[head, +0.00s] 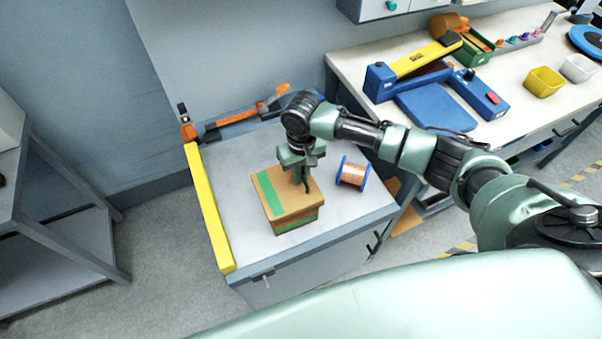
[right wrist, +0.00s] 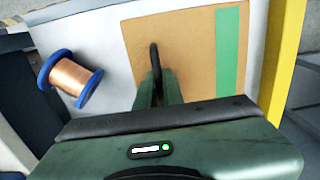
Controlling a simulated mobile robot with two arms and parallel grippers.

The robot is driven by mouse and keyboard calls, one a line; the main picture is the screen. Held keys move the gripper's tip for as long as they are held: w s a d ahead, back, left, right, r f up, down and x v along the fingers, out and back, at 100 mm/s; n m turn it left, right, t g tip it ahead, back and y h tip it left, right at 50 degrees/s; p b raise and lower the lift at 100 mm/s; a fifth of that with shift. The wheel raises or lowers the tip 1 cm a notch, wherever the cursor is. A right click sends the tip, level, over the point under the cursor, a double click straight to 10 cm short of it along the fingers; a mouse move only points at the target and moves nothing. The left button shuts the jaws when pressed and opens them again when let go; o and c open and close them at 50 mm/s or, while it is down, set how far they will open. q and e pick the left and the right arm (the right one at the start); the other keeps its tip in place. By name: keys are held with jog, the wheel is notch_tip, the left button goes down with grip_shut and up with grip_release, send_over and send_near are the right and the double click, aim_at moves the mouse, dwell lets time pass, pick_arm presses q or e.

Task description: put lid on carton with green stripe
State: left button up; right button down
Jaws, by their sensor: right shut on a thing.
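The brown cardboard lid (head: 291,206) has a green stripe across its top, towards the left. It sits on or just above the brown carton (head: 279,229), whose front side shows a green stripe; I cannot tell whether a small gap is left. The carton's inside is hidden. My left gripper is not in view.
A copper wire spool (head: 353,172) with blue ends lies right of the carton on the grey cabinet top (head: 235,168). A yellow bar (head: 209,210) edges its left side; an orange clamp (head: 240,118) lies along the back. A cluttered workbench (head: 350,65) stands at right.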

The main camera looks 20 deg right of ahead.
jog(key=shift+f, duration=0.15)
jog(key=shift+f, duration=0.65)
jog(key=c, duration=1.5)
grip_release()
jog(key=shift+r, duration=0.1)
notch_tip(320, 180, up, 8)
jog(key=shift+f+b, duration=0.2)
jog(key=shift+b, duration=0.5)
